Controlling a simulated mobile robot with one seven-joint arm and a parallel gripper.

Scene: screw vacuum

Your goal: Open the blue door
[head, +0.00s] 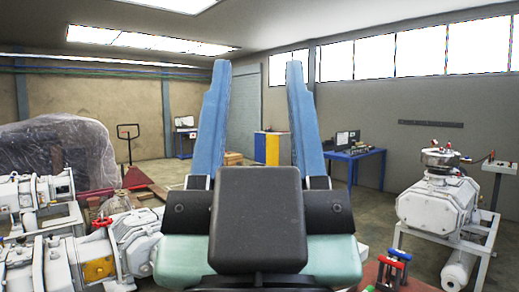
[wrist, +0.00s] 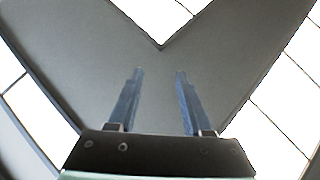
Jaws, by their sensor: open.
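My gripper (head: 258,66) is raised in front of the head camera, its two blue fingers upright, wide apart and empty. In the wrist view my gripper (wrist: 159,74) points up towards the ceiling, with nothing between the fingers. Between the fingers in the head view, a tall pale blue-grey door (head: 245,105) is at the far wall and looks closed. In front of it stands a low cabinet with a yellow panel (head: 272,150) and blue panels (head: 260,147) beside it. I cannot tell which of these is the blue door. My fingers hide parts of both, and both are far off.
White pump machines (head: 122,245) crowd the left, near a plastic-covered bulk (head: 60,155) and a red pallet truck (head: 135,177). A blue table (head: 352,156) stands at the right back. Another white pump (head: 438,205) is at the right. Bare floor (head: 385,215) lies between.

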